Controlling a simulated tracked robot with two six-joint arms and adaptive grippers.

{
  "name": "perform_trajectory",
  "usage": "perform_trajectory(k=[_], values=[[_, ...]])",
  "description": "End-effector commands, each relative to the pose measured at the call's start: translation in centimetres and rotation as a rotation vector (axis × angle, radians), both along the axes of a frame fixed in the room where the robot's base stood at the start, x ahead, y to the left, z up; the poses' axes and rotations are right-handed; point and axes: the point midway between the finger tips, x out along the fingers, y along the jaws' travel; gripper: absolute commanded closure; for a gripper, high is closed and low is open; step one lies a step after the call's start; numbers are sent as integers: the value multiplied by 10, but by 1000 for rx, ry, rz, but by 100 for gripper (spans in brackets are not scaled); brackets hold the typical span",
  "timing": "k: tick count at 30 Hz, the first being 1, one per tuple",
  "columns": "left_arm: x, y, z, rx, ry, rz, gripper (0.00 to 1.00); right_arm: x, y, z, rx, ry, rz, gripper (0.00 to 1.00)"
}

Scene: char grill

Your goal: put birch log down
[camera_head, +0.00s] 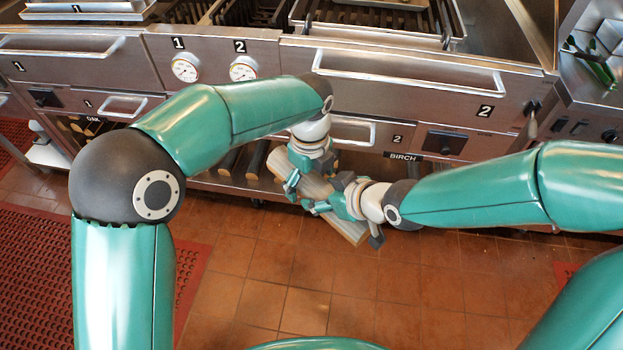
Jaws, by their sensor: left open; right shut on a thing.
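The birch log (345,228) is pale and blocky. It lies slanted in the picture, in front of the lower shelf of the grill, and both grippers hide part of it. My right gripper (326,196) comes in from the right and is shut on the birch log near its middle. My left gripper (293,181) is open at the log's upper left end, very close to it. Whether the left fingers touch the log cannot be told. The BIRCH label (403,156) is on the shelf front, right of the log.
The lower shelf (222,186) holds several dark-barked logs left of the grippers. The OAK label (94,119) is farther left. Drawers numbered 1 and 2, handles and gauges (186,67) stand above. The tiled floor (300,270) in front is clear, with a red mat (35,250) at left.

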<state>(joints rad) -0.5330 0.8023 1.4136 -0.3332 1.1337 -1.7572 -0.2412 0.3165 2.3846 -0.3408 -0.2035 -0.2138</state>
Motion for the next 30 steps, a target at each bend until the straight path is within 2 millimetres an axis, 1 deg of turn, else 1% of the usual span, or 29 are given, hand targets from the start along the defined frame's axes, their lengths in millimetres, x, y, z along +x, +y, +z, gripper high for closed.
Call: perform_trajectory(k=[2,5,9,17,18,19,21,24,30], values=[[0,0,0,0,0,0,6,1,0,1,1,-4,0,95],[0,0,0,1,1,0,21,1,0,1,1,-4,0,95],[0,0,0,1,1,0,45,1,0,1,1,-4,0,95],[1,-1,0,-4,-3,-1,88,0,2,2,1,-6,4,95],[1,-1,0,-4,-3,-1,95,0,2,2,0,-6,5,95],[1,-2,1,-5,-5,-1,95,0,2,2,1,-7,6,33],[1,-2,1,-6,-6,0,95,0,2,2,0,-7,7,21],[1,-1,1,-4,-5,0,95,0,2,2,0,-5,6,7],[1,-1,1,-2,-3,0,95,0,1,1,0,-2,3,7]])
